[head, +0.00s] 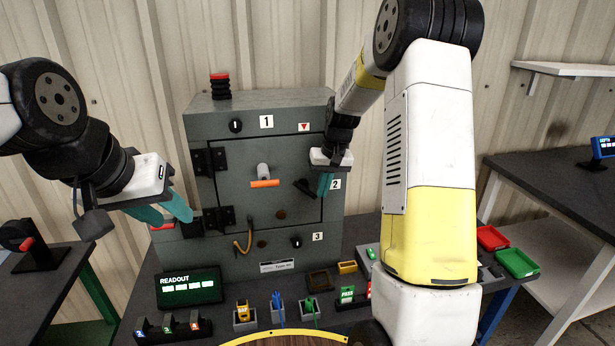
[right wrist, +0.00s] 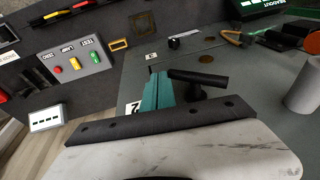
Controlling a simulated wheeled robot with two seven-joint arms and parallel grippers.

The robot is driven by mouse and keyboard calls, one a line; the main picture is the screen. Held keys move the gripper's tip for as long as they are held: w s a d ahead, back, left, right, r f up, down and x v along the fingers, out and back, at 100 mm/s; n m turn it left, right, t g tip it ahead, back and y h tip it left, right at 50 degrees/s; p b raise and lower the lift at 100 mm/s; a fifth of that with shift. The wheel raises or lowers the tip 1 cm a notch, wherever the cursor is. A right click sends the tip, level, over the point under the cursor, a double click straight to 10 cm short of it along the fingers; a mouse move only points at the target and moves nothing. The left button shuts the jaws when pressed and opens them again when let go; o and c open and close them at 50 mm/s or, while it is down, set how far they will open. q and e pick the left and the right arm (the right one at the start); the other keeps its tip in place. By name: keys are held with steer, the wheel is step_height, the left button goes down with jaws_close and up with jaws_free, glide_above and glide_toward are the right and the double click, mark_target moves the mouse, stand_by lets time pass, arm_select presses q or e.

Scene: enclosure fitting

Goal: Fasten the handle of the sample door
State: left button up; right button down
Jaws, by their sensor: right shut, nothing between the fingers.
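The sample door (head: 240,205) is a grey panel on the front of the grey enclosure, with black hinges on its left. It looks flush with the frame. Its black lever handle (head: 304,188) sits near the door's right edge, tilted in the head view. In the right wrist view the handle (right wrist: 198,78) is a black bar on a short stem. My right gripper (head: 325,185) is shut and empty, its teal fingers (right wrist: 158,92) right beside the handle; I cannot tell if they touch. My left gripper (head: 165,212) is open and empty, left of the enclosure near the hinges.
A grey knob with an orange bar (head: 264,183) sticks out of the door's middle. A readout screen (head: 190,287), small holders and a black dial (head: 296,242) are lower down. Red and green trays (head: 516,262) are at right.

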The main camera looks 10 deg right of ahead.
steer(key=shift+s+x, duration=0.2)
steer(key=shift+x, duration=0.9)
steer(key=shift+f, duration=0.1)
stand_by(0.7)
steer(key=v, duration=0.8)
